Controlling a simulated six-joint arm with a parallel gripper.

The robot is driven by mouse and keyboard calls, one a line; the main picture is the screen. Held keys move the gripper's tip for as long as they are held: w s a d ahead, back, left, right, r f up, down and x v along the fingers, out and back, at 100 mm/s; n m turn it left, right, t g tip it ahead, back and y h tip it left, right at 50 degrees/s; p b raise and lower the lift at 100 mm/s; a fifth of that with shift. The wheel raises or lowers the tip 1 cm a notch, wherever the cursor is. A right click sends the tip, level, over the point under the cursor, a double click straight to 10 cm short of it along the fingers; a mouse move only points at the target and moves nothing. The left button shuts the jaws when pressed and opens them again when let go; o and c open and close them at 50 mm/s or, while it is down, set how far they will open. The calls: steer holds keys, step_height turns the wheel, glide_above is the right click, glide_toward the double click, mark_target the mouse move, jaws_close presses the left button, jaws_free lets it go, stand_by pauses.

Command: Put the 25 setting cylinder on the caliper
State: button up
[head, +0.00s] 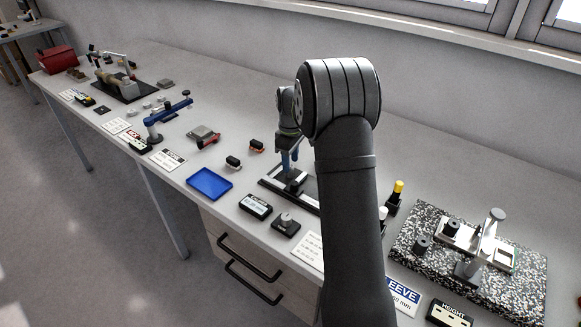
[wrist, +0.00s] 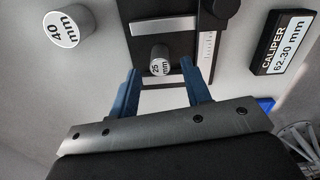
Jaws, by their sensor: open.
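The 25 setting cylinder (wrist: 159,62) is a small grey cylinder marked "25 mm" on its end, seen in the wrist view. It appears at the black base of the caliper (wrist: 164,25), below the pale bar; I cannot tell whether it touches a measuring face. The caliper (head: 305,197) is partly hidden behind my arm in the head view. My gripper (wrist: 159,84) has its blue fingers spread, with the cylinder just beyond and between the fingertips. It points down over the caliper in the head view (head: 290,164). The cylinder is not clear there.
A grey 40 mm cylinder (wrist: 62,29) stands left of the caliper in the wrist view. The caliper display (head: 255,207) reads 62.30 mm. A blue tray (head: 209,184) lies to its left. A speckled granite plate (head: 410,253) with a gauge stands right of my arm.

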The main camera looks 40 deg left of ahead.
mark_target(291, 166)
step_height(291, 166, up, 9)
steer(key=shift+f, duration=0.15)
steer(key=shift+f, duration=0.1)
steer(key=shift+f, duration=4.25)
steer(key=shift+f, duration=0.1)
